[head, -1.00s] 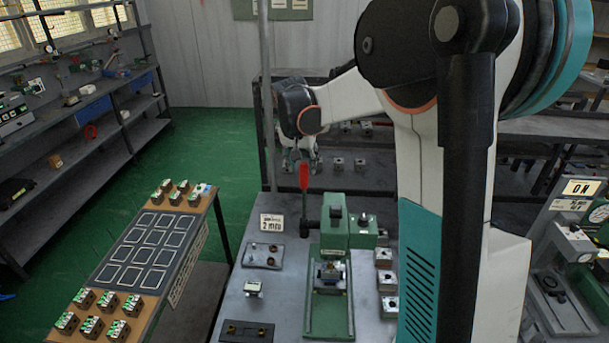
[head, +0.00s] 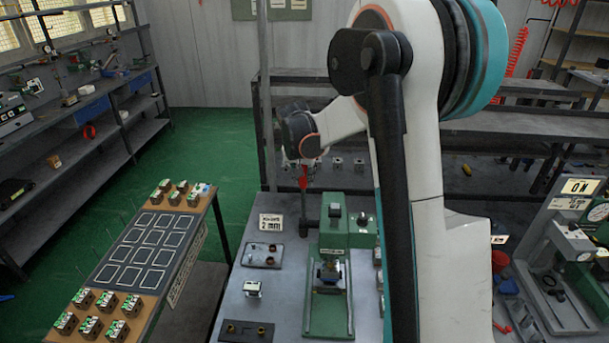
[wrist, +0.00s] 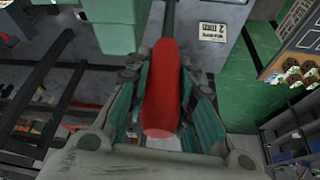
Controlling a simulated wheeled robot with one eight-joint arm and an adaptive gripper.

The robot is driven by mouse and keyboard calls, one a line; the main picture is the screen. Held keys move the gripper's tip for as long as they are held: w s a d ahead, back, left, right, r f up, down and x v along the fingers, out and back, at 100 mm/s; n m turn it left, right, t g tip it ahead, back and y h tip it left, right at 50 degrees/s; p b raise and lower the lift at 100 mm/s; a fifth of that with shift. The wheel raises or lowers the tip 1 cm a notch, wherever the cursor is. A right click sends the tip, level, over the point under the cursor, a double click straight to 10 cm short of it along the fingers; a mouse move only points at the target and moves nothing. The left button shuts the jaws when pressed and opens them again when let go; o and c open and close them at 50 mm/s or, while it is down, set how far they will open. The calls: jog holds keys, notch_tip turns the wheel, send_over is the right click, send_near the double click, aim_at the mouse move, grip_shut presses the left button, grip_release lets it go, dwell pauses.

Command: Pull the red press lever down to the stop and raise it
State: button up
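The red press lever (head: 303,183) stands about upright at the left of the green press (head: 334,237), its dark rod running down to the press's side. My gripper (head: 301,166) is at the top of the lever, coming from above and behind. In the wrist view the red handle (wrist: 161,95) lies between the two fingers of my gripper (wrist: 167,72), its free end towards the palm. The fingertips close in on both sides of the handle and appear to touch it. A small dark block sits on the press bed under the ram.
A "2 min" sign (head: 271,223) and a small plate with pegs (head: 261,255) stand left of the press. A white-topped block (head: 252,288) and a dark plate (head: 246,331) lie nearer. A rack (head: 450,128) stands behind. A side table (head: 150,240) holds several blocks.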

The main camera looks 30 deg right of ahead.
grip_shut()
jog(key=shift+s, duration=0.1)
jog(key=shift+s+a+f+t+b, duration=0.1)
jog(key=shift+s+a+t+b, duration=0.2)
jog(key=shift+s+a+b, duration=0.15)
jog(key=s+a+f+t+h+b, duration=0.4)
jog(key=s+a+f+t+b, duration=0.1)
jog(key=b, duration=0.9)
jog(key=s+a+f+t+h+b, duration=0.4)
jog(key=s+b, duration=0.6)
jog(key=b, duration=0.4)
notch_tip(320, 180, down, 3)
jog(key=shift+a+f+m+t, duration=0.1)
jog(key=shift+a+m+t, duration=0.35)
jog(key=shift+t, duration=0.65)
jog(key=shift+s, duration=0.1)
